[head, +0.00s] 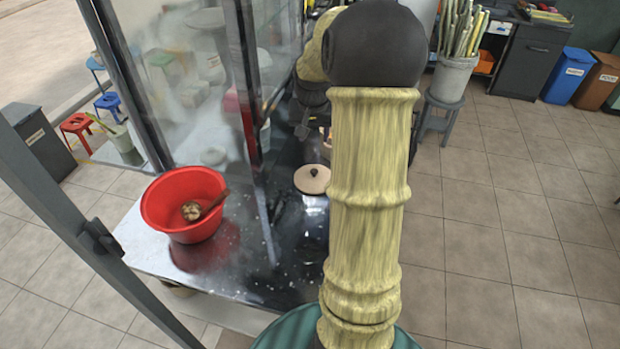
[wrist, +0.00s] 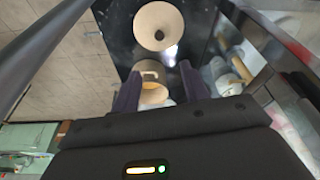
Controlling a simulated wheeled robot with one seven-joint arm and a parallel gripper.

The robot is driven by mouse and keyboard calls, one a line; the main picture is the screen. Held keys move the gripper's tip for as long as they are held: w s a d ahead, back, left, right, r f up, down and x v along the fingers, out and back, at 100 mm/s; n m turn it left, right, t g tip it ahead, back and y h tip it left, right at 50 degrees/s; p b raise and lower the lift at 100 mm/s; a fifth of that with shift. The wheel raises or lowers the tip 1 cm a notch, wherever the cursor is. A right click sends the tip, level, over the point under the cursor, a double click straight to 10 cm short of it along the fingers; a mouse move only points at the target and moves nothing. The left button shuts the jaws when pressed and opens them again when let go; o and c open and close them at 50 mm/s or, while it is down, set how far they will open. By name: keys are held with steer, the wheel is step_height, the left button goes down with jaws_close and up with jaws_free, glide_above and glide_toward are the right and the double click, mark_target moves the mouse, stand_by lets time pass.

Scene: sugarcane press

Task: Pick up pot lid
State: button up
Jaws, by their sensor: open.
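The pot lid is a round, beige disc with a small dark knob. In the head view the pot lid (head: 311,181) lies on the dark, shiny counter, just left of my arm. In the wrist view the pot lid (wrist: 150,18) is at the top centre, beyond the fingertips. My gripper (wrist: 160,75) is open, with its two dark fingers apart and nothing held between them. A beige, cup-like thing (wrist: 154,92) shows in the gap between the fingers; I cannot tell its distance.
A red basin (head: 165,205) with a wooden-handled tool stands on the counter (head: 150,250) at left. A glass panel (head: 200,90) and its metal posts rise beside it. A bucket of canes (head: 455,78) stands behind. The tiled floor at right is open.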

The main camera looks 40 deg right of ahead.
steer(key=p, duration=0.2)
glide_above(314, 170)
steer(key=s+a, duration=0.1)
step_height(314, 170, down, 12)
steer(key=shift+r, duration=0.1)
steer(key=shift+s+r, duration=0.1)
steer(key=shift+s, duration=0.05)
steer(key=p+x, duration=0.2)
steer(key=x, duration=0.2)
steer(key=shift+s+f, duration=0.1)
steer(key=shift+f, duration=0.15)
steer(key=shift+w+f+p, duration=0.2)
steer(key=shift+f+p, duration=0.1)
steer(key=shift+f, duration=0.1)
steer(key=shift+c, duration=0.5)
jaws_close()
